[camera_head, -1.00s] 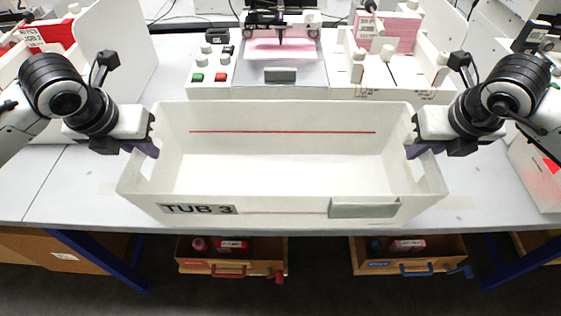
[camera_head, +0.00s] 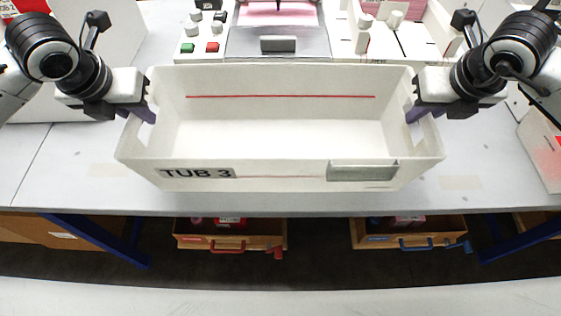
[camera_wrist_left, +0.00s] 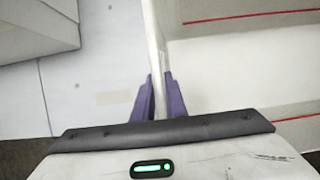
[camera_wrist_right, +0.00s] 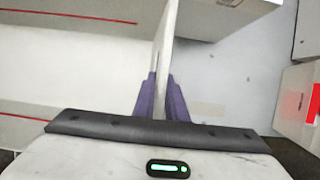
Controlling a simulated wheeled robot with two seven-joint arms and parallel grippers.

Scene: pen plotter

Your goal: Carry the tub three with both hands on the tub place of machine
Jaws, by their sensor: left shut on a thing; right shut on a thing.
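The tub, a wide white open box marked "TUB 3" (camera_head: 280,177), fills the middle of the head view and is empty, with a red line along its inner back wall. My left gripper (camera_head: 140,112) is shut on its left end wall; the left wrist view shows the purple fingers (camera_wrist_left: 160,95) on both sides of that wall. My right gripper (camera_head: 420,110) is shut on its right end wall, also with a finger on each side (camera_wrist_right: 163,97) in the right wrist view. The tub looks level. The machine (camera_head: 278,42) stands behind it, its front partly hidden by the tub.
The grey table (camera_head: 60,180) is clear to the left and right of the tub. Green and red buttons (camera_head: 200,47) sit on the machine's left side. White boxes stand at the far left (camera_head: 85,60) and right (camera_head: 545,150). Open drawers (camera_head: 230,240) are below the table.

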